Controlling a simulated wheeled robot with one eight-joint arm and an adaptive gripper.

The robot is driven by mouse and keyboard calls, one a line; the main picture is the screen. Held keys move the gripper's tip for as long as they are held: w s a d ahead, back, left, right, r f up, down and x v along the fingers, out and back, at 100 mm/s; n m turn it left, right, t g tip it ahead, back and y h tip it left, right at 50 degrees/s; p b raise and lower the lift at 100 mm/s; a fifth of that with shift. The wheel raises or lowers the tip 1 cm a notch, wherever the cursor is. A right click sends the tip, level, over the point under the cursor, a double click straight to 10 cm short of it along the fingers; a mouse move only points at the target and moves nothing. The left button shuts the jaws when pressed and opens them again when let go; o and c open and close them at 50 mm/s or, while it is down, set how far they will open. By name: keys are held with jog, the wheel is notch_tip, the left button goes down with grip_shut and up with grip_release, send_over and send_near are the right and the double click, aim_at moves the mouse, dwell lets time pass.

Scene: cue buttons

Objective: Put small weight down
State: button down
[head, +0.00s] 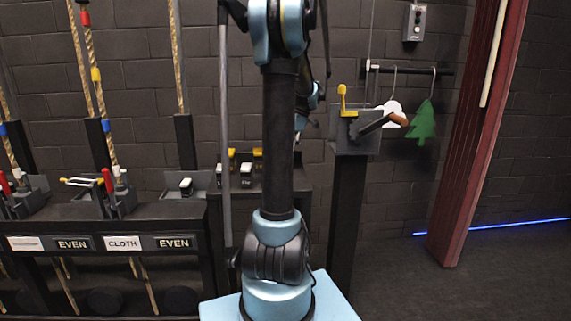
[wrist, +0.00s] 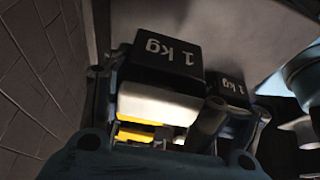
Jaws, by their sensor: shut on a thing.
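A black weight (wrist: 160,58) marked "1 kg", with a white handle, fills the middle of the wrist view. My gripper (wrist: 155,95) is shut on it, with a finger on either side of the white handle. I cannot tell whether the weight touches a surface. A second black "1 kg" weight (wrist: 232,88) lies just to the right of it. In the head view, small black weights with white tops (head: 246,175) stand on a dark shelf behind my arm. My arm hides part of that shelf, and the gripper itself is not clear there.
Yellow-topped weights (head: 257,153) stand at the back of the shelf. Ropes and levers stand at left with signs (head: 123,243). A post with a yellow-handled lever (head: 343,100) is at right, near a green tree shape (head: 422,122).

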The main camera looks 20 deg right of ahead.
jog(key=shift+d+f, duration=0.1)
jog(key=shift+f, duration=2.6)
jog(key=shift+c, duration=1)
grip_release()
jog(key=v, duration=0.7)
jog(key=shift+r, duration=0.25)
jog(key=shift+s, duration=0.15)
